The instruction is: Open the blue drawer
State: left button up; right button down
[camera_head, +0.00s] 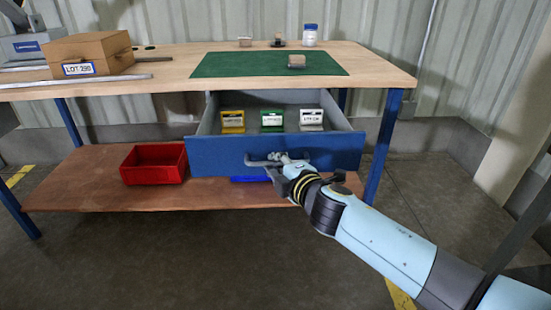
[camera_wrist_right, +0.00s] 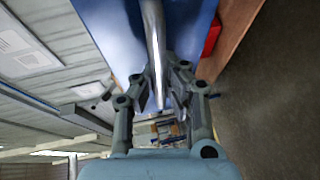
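The blue drawer (camera_head: 225,153) hangs under the workbench and is pulled well out, with its grey inside showing. Its grey bar handle (camera_head: 256,163) is on the front face. My right gripper (camera_head: 280,161) is at the handle. In the right wrist view the handle bar (camera_wrist_right: 154,40) runs between the two fingers of my right gripper (camera_wrist_right: 163,83), which close on it from both sides. The blue drawer front (camera_wrist_right: 110,30) is just beyond. My left gripper is not in view.
Yellow (camera_head: 233,121), green (camera_head: 272,121) and white (camera_head: 311,119) labelled holders stand in the drawer. A red bin (camera_head: 154,164) is on the lower shelf (camera_head: 80,190). A cardboard box (camera_head: 88,52) and green mat (camera_head: 240,64) lie on the bench top. Floor in front is clear.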

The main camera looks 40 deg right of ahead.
jog(key=c, duration=1.4)
grip_release()
jog(key=v, duration=1.2)
